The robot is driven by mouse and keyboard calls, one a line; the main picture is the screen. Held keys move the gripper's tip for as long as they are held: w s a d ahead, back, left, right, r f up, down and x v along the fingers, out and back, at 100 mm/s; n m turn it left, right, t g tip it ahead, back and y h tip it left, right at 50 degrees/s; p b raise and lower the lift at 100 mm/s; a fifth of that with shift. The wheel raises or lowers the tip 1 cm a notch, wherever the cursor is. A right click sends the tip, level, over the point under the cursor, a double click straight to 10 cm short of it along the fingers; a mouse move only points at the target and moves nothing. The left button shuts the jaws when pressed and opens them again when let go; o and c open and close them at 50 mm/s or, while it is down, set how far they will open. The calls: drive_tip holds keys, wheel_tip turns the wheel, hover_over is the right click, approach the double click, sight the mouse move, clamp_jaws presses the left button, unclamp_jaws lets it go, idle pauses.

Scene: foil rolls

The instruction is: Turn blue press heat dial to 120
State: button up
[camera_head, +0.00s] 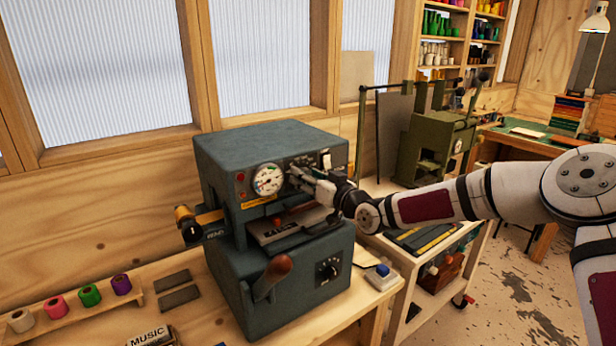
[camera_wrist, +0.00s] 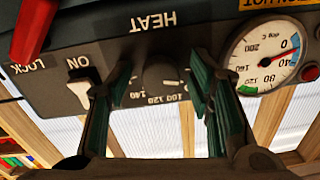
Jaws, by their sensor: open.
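The blue-grey press (camera_head: 225,160) stands on the wooden bench. In the wrist view, which shows the panel upside down, the black heat dial (camera_wrist: 160,76) sits by the HEAT label (camera_wrist: 153,20), with numbers such as 120 and 140 around it. My gripper (camera_wrist: 161,84) is open, with a finger on each side of the dial. I cannot tell whether they touch it. The dial's pointer setting is not clear. In the head view my gripper (camera_head: 312,182) is at the upper front panel and hides the dial.
A red-brown lever knob (camera_head: 277,266) sticks out below. Coloured foil rolls (camera_head: 90,295) stand at left.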

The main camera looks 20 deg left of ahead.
clamp_jaws()
drive_tip(key=m+b, duration=0.3)
drive_tip(key=shift+w+f+m, duration=0.1)
drive_tip(key=shift+m, duration=0.3)
drive_tip(key=m+b, duration=0.2)
drive_tip(key=m, duration=0.3)
drive_tip(key=shift+m+b, duration=0.3)
drive_tip(key=m+b, duration=0.1)
drive_tip(key=m, duration=0.3)
drive_tip(key=shift+m+t, duration=0.3)
drive_tip(key=shift+m, duration=2)
